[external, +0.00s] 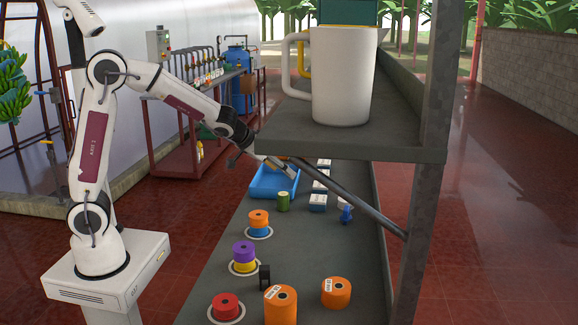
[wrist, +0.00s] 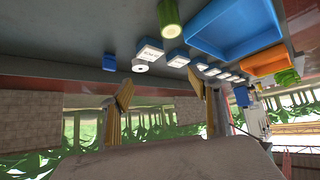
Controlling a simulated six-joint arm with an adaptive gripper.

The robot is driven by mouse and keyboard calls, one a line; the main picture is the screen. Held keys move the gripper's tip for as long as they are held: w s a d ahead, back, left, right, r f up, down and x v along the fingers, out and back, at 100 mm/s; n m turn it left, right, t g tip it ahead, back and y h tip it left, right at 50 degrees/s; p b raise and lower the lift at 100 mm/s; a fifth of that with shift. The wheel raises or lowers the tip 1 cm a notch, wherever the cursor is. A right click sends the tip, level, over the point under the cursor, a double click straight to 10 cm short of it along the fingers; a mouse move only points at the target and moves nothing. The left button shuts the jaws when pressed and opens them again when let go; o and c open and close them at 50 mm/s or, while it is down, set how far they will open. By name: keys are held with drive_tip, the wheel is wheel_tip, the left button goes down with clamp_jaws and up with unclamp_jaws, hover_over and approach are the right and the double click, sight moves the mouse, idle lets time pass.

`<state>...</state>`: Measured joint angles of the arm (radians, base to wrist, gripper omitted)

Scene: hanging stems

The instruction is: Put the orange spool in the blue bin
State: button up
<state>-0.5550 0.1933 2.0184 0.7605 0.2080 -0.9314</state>
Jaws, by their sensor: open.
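In the external view an orange spool (external: 258,216) sits on top of a blue spool (external: 259,230), on a white ring on the grey bench. The blue bin (external: 266,184) stands farther back on the bench, partly hidden by the raised shelf; it also shows at the top right of the wrist view (wrist: 235,28). My gripper (wrist: 168,92) is open, its two fingers wide apart with nothing between them. In the external view it hangs near the bin, beyond the orange spool, partly hidden by the shelf. The orange spool is not identifiable in the wrist view.
A shelf (external: 345,148) with a white mug (external: 343,75) overhangs the bench. Purple-yellow spools (external: 243,256), a red spool (external: 226,305) and large orange rolls (external: 281,306) occupy the near bench.

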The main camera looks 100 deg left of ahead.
drive_tip(key=s+d+r+n+g+h, duration=0.15)
drive_tip(key=s+d+n+g, duration=0.35)
drive_tip(key=d, duration=0.8)
approach(258, 215)
drive_tip(key=shift+a+f, duration=0.6)
drive_tip(key=shift+f, duration=0.2)
drive_tip(key=shift+m+h, duration=0.3)
drive_tip(key=shift+h, duration=0.05)
drive_tip(key=shift+x, duration=1.3)
drive_tip(key=shift+x, duration=2.55)
drive_tip(key=shift+w+a, duration=0.1)
drive_tip(key=shift+w, duration=0.05)
